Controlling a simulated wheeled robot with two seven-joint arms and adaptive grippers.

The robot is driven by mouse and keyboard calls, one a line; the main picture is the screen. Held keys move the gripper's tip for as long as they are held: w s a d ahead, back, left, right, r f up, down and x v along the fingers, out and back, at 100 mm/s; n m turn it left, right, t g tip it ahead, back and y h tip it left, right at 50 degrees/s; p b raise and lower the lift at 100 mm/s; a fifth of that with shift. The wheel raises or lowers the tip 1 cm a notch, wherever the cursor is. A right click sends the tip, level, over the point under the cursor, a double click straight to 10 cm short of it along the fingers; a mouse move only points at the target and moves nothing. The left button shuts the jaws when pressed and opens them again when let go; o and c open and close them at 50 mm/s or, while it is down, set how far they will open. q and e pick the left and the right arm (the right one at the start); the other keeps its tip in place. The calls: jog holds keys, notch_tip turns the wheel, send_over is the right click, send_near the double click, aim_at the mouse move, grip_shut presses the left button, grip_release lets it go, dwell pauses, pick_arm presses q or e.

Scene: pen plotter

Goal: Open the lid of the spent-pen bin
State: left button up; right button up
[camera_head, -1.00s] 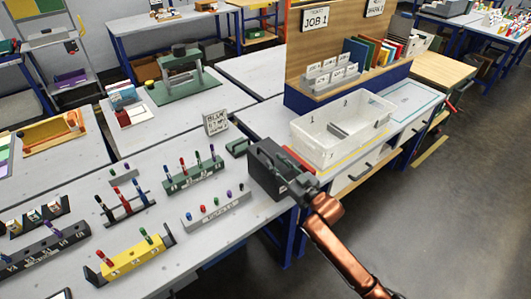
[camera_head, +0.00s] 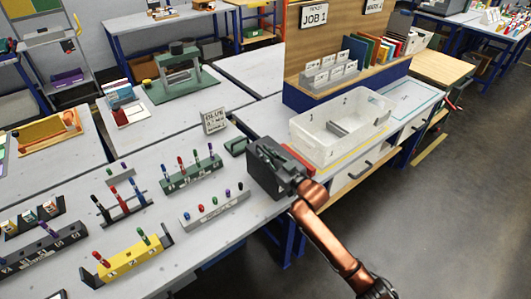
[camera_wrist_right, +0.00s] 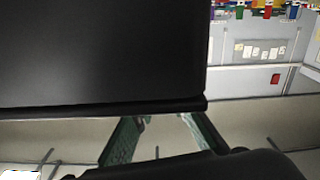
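The spent-pen bin appears to be the dark grey box (camera_head: 266,168) at the right front of the pen table in the head view. Whether its lid is raised is too small to tell. My right gripper (camera_head: 291,182) is at the box's right front side, partly overlapping it. In the right wrist view, a broad black panel (camera_wrist_right: 100,55), probably part of the bin, fills the upper left, its straight edge just in front of my gripper (camera_wrist_right: 164,118). The two greenish fingers are apart with nothing between them. Contact cannot be told. My left gripper is out of view.
A clear tub (camera_head: 338,128) stands close to the right of the box, on the bench. Racks of pens, including a grey rack (camera_head: 215,208) and a yellow rack (camera_head: 135,258), stand left of the box. The floor (camera_head: 430,220) to the right is free.

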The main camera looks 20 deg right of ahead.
grip_shut()
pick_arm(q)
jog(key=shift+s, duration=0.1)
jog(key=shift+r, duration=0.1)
pick_arm(e)
jog(key=shift+r, duration=0.15)
